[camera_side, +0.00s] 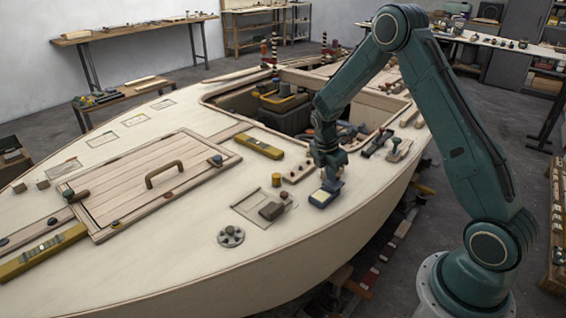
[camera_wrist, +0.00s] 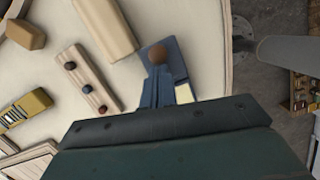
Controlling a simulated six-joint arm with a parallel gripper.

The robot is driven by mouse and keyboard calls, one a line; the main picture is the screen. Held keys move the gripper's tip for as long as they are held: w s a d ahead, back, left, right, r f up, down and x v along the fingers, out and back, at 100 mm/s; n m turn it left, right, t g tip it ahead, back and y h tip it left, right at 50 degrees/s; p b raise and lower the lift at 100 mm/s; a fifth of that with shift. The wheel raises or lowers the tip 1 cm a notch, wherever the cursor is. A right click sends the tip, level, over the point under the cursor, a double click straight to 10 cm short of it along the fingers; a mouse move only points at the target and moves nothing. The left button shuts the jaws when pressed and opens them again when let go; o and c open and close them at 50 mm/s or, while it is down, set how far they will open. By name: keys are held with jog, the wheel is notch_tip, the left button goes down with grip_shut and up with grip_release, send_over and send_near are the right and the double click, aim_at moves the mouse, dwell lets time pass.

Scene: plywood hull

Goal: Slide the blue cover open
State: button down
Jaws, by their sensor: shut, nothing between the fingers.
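The blue cover (camera_side: 334,187) is part of a small blue box near the deck's right edge, just below my gripper. A pale cream patch shows beside it on the box. In the wrist view the blue cover (camera_wrist: 149,47) carries a round brown knob (camera_wrist: 163,50), and the cream patch (camera_wrist: 184,93) shows to the lower right. My gripper (camera_side: 329,176) points down at the box; in the wrist view its blue-grey fingers (camera_wrist: 157,88) are shut and empty, close to the knob. Whether they touch the knob or cover I cannot tell.
A wooden strip with several buttons (camera_wrist: 87,78) lies left of the box. A yellow cylinder (camera_side: 276,180), a brown block on a plate (camera_side: 272,211) and a grey handwheel (camera_side: 231,236) are nearby. An open cockpit (camera_side: 290,110) lies behind. The deck drops off to the right.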

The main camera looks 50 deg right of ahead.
aim_at(322, 190)
jog(key=shift+a, duration=0.1)
jog(key=shift+w+a, duration=0.15)
jog(key=shift+a, duration=0.4)
jog(key=a, duration=0.2)
jog(key=shift+w+a+r, duration=0.3)
jog(key=shift+w+a, duration=0.05)
jog(key=shift+a, duration=0.05)
jog(key=v, duration=0.9)
jog(key=shift+r, duration=0.25)
